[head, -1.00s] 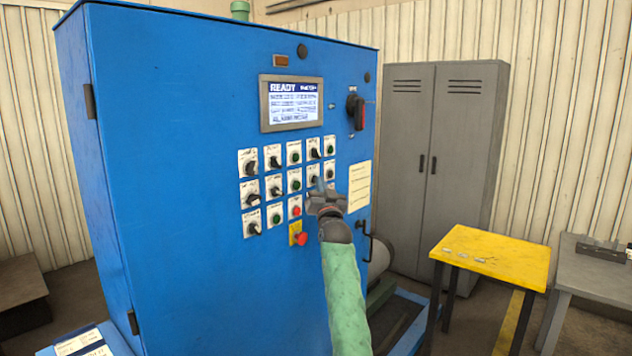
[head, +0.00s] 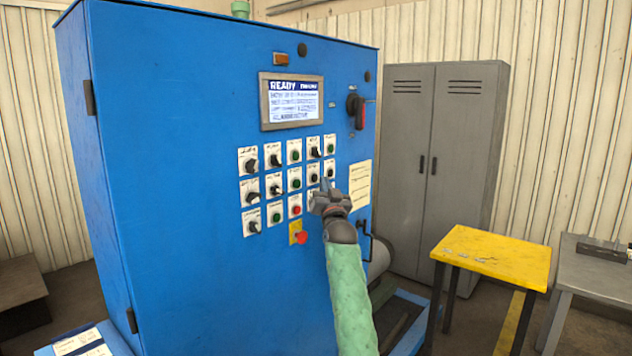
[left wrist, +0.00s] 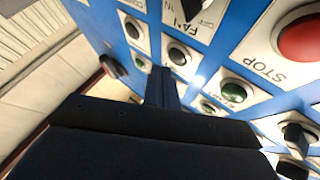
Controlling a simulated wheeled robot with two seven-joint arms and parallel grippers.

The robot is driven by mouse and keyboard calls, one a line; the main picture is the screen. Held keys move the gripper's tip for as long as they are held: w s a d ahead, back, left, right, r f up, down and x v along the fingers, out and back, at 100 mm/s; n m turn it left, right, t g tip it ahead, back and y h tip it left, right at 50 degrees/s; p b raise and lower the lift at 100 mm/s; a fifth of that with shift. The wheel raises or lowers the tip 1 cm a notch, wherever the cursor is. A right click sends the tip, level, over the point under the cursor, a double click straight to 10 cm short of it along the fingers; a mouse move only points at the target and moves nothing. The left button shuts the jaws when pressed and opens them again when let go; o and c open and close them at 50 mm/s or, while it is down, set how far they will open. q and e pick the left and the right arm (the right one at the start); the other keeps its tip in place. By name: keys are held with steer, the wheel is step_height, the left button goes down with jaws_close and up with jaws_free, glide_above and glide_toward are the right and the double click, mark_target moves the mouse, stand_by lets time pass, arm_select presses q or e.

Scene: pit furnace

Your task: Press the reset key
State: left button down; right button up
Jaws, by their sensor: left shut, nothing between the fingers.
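The blue control cabinet (head: 180,150) carries rows of switches and buttons on white plates. I cannot read a reset label on any of them, so I cannot tell which is the reset key. My left gripper (head: 325,186) is shut and empty at the lower right of the rows, hiding some plates there. In the left wrist view its closed fingers (left wrist: 161,86) point at the panel beside a black button (left wrist: 178,55) and a green START button (left wrist: 238,92). Whether they touch the panel I cannot tell. My right gripper is not in view.
A red STOP button (left wrist: 303,38) and a FAN switch (left wrist: 188,10) are near in the wrist view. A red emergency knob (head: 301,237) sits below the rows. The screen (head: 292,101) reads READY. A yellow table (head: 490,258) and grey locker (head: 440,150) stand right.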

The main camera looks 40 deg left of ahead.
arm_select(q)
steer(key=d+b, duration=0.2)
steer(key=d, duration=0.3)
steer(key=shift+s, duration=0.2)
stand_by(0.5)
steer(key=shift+f, duration=0.1)
stand_by(0.5)
